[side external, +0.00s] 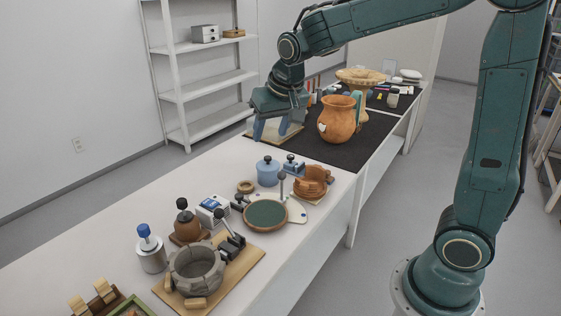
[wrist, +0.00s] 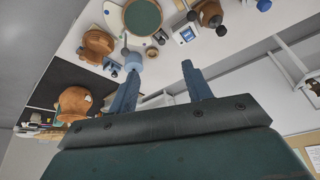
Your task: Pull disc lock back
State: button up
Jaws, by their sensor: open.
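A round disc with a green top and tan rim (side external: 265,215) sits on a white plate in the middle of the bench in the side view. It also shows at the top of the wrist view (wrist: 142,17). A dark lever-like part (side external: 239,202) lies at its left edge, and a grey post with a ball top (side external: 282,182) stands behind it. I cannot tell which small part is the lock. My gripper (side external: 272,136) is open and empty, fingers down over a tan board, well behind the disc. In the wrist view my two blue fingers (wrist: 160,63) are apart with nothing between them.
A blue lidded jar (side external: 268,171), a tan ring (side external: 245,186) and stacked brown sherds (side external: 312,181) stand near the disc. An orange pot (side external: 337,118) stands right of my gripper on a black mat (side external: 368,140). A grey stone-like ring (side external: 195,268) sits on a board in front.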

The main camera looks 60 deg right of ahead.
jog(key=w+d+f+m+h, duration=0.1)
jog(key=w+d+f+m, duration=0.1)
jog(key=w+f, duration=0.75)
jog(key=m+g, duration=0.1)
jog(key=m, duration=0.1)
send_over(239, 195)
jog(key=s+a, duration=0.4)
notch_tip(239, 195, down, 10)
jog(key=shift+r+h, duration=0.15)
jog(key=shift+h, duration=0.25)
jog(key=shift+x, duration=6.85)
jog(key=shift+s, duration=0.2)
grip_shut()
